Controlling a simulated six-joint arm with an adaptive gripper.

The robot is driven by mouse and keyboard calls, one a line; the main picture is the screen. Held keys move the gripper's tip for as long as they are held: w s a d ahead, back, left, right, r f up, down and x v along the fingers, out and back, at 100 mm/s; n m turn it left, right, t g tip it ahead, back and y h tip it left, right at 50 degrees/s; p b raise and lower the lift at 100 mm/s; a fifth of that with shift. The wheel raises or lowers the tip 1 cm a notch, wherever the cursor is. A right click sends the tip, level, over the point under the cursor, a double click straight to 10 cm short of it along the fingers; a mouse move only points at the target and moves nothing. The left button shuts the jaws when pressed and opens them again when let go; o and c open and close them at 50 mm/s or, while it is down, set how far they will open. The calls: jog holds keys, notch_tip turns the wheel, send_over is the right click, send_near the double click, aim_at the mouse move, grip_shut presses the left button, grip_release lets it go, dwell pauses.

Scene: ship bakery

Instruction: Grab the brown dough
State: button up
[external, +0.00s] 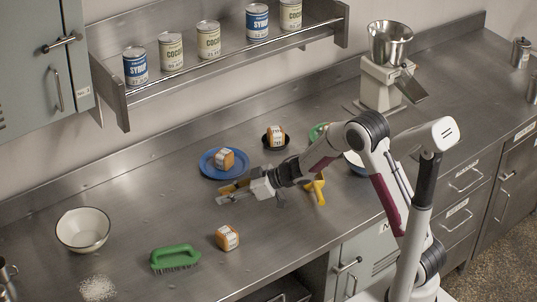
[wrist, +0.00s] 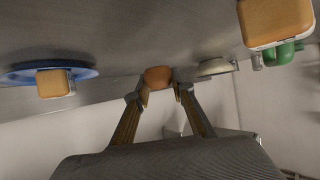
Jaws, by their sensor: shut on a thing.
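The brown dough (wrist: 158,77) is a small rounded lump between my fingertips in the wrist view. My gripper (wrist: 160,91) is shut on it, one finger at each side. In the external view my gripper (external: 232,191) is over the counter, just in front of the blue plate (external: 206,173). A brown patch shows at its fingers there, but I cannot tell dough from finger.
A green brush (external: 175,257) and white bowl (external: 83,231) stand left. A yellow object (external: 317,190) lies under my arm. The left counter is mostly clear.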

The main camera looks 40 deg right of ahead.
aim_at(226, 193)
jog(key=shift+r, duration=2.3)
